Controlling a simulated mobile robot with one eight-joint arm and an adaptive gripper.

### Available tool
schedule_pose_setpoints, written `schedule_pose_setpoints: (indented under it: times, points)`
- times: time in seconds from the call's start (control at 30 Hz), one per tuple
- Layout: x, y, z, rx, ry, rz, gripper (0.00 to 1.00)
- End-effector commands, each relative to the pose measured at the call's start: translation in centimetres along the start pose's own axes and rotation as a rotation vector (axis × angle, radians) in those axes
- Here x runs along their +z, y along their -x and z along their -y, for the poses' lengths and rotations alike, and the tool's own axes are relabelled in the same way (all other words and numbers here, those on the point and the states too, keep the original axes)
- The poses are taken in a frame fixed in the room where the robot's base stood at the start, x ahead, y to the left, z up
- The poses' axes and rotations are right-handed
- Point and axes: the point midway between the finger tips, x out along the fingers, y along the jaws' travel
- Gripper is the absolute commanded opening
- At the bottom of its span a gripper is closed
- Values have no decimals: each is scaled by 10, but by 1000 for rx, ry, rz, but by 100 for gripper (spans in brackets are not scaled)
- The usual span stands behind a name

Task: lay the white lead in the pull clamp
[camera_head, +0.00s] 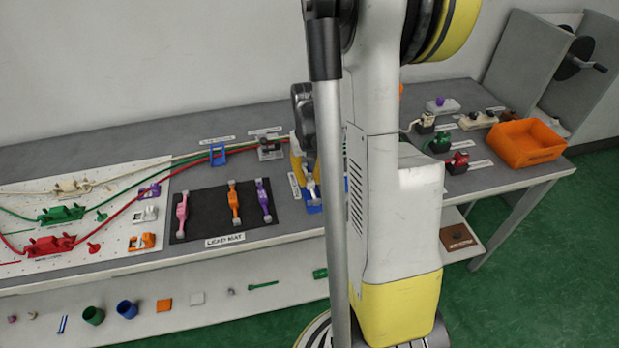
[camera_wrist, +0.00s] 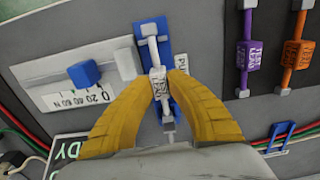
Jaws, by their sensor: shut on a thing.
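In the wrist view the yellow fingers of my gripper (camera_wrist: 159,88) are shut on the labelled middle block of the white lead (camera_wrist: 153,52). The lead lines up lengthwise over the blue pull clamp (camera_wrist: 164,28), whose label is partly hidden by a finger. I cannot tell whether the lead rests in the clamp or hangs just above it. In the head view my gripper (camera_head: 302,170) is low over the clamp (camera_head: 314,209), partly hidden by my arm. The lead's pale lower end (camera_head: 313,194) shows there.
A force scale with a blue block (camera_wrist: 84,73) adjoins the clamp. The black lead mat (camera_head: 207,229) holds pink, orange and purple leads. A blue cable guide (camera_head: 218,155) with green and red cables stands behind the mat. An orange bin (camera_head: 526,143) stands far right.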

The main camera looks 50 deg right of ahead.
Motion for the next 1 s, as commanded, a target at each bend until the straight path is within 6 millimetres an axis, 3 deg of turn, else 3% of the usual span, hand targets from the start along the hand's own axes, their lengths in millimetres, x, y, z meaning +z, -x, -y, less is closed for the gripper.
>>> schedule_pose_setpoints:
  times: [1.0]
  points:
    - [0,-16,0,1,0,0,0]
